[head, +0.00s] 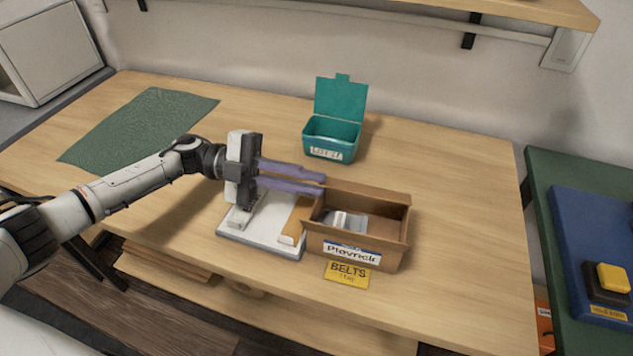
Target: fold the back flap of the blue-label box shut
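The blue-label box (351,254) is an open brown carton near the table's front edge, with its label on the front wall. A silvery item (346,222) lies inside it. The back flap (370,196) stands up along the far edge and is not folded over the opening. A light brown flap (297,222) sticks out on the left side. My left gripper (325,185) reaches in from the left, with its purple fingertips at the box's back left corner. The fingers lie close together; I cannot tell whether they are apart or touching the flap. My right gripper is not in view.
A white-and-grey plate (240,235) lies left of the box, below my gripper. A yellow BELTS card (346,274) lies in front. An open teal bin (333,133) stands behind. A green mat (140,128) lies at the back left. The table's right part is clear.

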